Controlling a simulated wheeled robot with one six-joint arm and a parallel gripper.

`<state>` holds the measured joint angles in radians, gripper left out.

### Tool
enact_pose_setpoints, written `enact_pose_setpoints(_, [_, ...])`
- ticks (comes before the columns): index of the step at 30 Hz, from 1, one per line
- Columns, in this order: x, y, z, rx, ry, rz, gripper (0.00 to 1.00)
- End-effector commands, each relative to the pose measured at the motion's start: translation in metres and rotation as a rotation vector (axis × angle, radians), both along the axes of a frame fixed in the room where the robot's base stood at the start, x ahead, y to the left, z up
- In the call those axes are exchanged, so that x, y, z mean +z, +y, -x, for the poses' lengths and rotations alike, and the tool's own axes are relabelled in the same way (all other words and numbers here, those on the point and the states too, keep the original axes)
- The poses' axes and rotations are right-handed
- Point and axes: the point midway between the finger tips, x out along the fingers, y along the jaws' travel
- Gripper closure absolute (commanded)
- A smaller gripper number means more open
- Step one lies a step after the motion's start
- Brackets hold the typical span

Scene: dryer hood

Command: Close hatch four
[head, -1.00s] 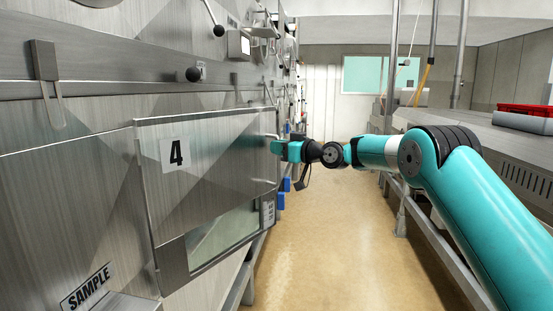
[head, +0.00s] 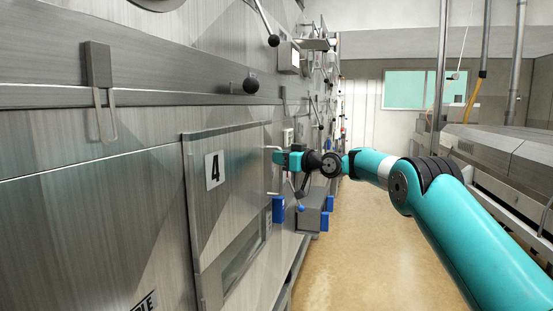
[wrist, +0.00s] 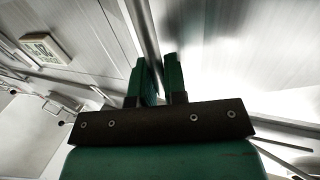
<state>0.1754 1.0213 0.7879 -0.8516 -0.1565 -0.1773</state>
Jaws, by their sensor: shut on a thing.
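Hatch four (head: 225,225) is a grey metal panel with a white "4" label (head: 214,169) and a window low down. It stands along the wall of the machine, and I cannot tell whether it is flush. My gripper (head: 277,157) is at its far upper edge, shut on what looks like its handle or edge. In the wrist view the two green fingers (wrist: 164,82) close around a thin metal bar or edge (wrist: 145,30). The exact grip point is small in the head view and partly hidden by the fingers.
A latch with a wire loop (head: 101,85) and a black knob (head: 251,85) stick out above the hatch. Blue-handled grey boxes (head: 311,212) stand beyond it, below my gripper. A floor aisle (head: 350,260) is free on the right, beside a bench (head: 500,150).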

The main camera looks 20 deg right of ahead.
Motion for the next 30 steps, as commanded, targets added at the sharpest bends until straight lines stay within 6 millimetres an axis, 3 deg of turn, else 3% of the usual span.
enact_pose_setpoints(11, [0.003, -0.001, -0.001, -0.005, -0.007, -0.001, 1.0])
enact_pose_setpoints(12, [0.003, -0.001, -0.001, -0.005, -0.007, -0.001, 0.83])
enact_pose_setpoints(15, [0.002, -0.002, 0.0, -0.005, -0.006, -0.001, 0.64])
enact_pose_setpoints(25, [0.001, -0.009, 0.002, -0.01, -0.003, -0.001, 0.64])
enact_pose_setpoints(30, [-0.001, -0.021, 0.015, -0.012, -0.002, 0.0, 0.64])
